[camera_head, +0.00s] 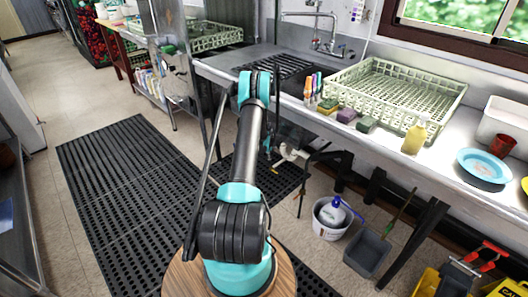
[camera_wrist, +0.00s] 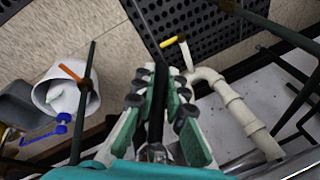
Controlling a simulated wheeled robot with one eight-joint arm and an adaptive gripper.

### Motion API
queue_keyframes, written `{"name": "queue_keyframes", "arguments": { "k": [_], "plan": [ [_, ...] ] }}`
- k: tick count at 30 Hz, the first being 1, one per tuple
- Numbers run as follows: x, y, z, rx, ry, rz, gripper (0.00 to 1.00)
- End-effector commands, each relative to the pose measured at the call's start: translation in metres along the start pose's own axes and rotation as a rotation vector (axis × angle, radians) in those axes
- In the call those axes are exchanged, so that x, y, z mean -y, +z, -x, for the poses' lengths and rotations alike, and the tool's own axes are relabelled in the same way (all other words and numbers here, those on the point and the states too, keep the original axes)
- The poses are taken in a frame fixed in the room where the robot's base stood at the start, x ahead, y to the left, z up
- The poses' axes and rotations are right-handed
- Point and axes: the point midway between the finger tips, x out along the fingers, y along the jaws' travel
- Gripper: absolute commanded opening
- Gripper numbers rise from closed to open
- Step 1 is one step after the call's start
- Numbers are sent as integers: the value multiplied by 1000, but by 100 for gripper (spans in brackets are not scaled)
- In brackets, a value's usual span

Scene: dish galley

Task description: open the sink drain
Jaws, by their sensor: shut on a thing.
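In the wrist view a white drain pipe (camera_wrist: 235,105) runs under the counter and bends to an end with a short yellow handle (camera_wrist: 172,41). The pipe also shows under the sink (camera_head: 290,152) in the head view. My gripper (camera_wrist: 160,75) is beside the pipe, with the yellow handle beyond its fingertips. Its fingers are closed around a dark upright bar (camera_wrist: 158,100); I cannot tell what the bar belongs to. In the head view the gripper is small and partly hidden behind my arm. The sink basin above has a dark slatted bottom.
Dark legs and braces (camera_wrist: 272,30) crowd the space under the counter. Black mats (camera_head: 125,190) cover clear floor at left.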

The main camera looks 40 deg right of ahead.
Motion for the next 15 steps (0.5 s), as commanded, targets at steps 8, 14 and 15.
{"name": "queue_keyframes", "arguments": {
  "k": [8,14,15],
  "plan": [
    [-12,-7,-1,-83,116,49,0],
    [-15,-9,-1,-112,156,67,0],
    [-15,-9,-1,-115,160,68,0]
  ]
}}
